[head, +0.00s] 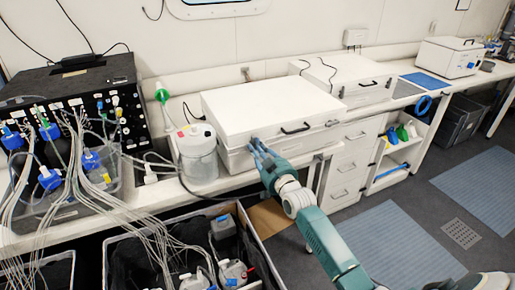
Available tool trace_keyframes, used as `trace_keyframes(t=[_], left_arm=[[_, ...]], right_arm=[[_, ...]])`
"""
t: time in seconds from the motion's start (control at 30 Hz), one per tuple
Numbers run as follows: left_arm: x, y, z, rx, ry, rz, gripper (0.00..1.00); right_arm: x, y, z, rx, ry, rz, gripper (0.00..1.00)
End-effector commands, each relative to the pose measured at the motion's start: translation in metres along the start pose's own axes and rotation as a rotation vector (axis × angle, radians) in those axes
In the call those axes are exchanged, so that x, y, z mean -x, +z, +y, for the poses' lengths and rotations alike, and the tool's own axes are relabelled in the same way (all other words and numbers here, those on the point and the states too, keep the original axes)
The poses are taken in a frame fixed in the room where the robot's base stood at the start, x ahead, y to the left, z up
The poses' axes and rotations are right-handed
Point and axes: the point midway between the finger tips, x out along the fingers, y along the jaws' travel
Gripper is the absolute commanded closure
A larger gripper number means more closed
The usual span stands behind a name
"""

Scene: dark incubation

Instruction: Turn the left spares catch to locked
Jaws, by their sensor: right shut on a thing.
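A white lidded case (265,105) stands on the bench in the middle of the head view. It has a dark handle (295,129) on its front and a small catch (333,122) near its right front corner. My right gripper (256,143) is at the left part of the case's front, at the seam between lid and body. It is shut on the left catch, which its fingers mostly hide. I cannot tell which way that catch is turned. The lid looks closed. My left gripper is not in view.
A clear jar (197,158) stands close to the left of the case. A second white case (343,82) is behind on the right. Tubed bottles and a black unit (75,95) fill the left. An open black crate (270,262) lies below the bench edge. The floor at right is clear.

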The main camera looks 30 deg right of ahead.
Motion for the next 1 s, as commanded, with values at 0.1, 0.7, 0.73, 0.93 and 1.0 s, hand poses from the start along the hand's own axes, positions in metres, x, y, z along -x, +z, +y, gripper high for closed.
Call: trace_keyframes(t=[0.1,0.7,0.73,0.93,1.0], left_arm=[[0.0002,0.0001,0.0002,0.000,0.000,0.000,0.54],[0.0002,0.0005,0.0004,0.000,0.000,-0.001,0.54],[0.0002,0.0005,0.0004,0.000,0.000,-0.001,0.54],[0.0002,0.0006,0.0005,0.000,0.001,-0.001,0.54],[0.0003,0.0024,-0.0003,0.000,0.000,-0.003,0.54]], right_arm=[[0.0003,0.0018,0.0000,-0.026,0.000,-0.003,1.00],[0.0003,0.0021,-0.0004,-0.044,0.000,-0.004,0.64],[0.0002,0.0020,-0.0003,-0.044,0.000,-0.003,0.62],[0.0001,0.0011,-0.0003,-0.042,0.000,-0.002,0.62],[0.0006,0.0010,-0.0002,-0.042,0.000,-0.001,0.62]])
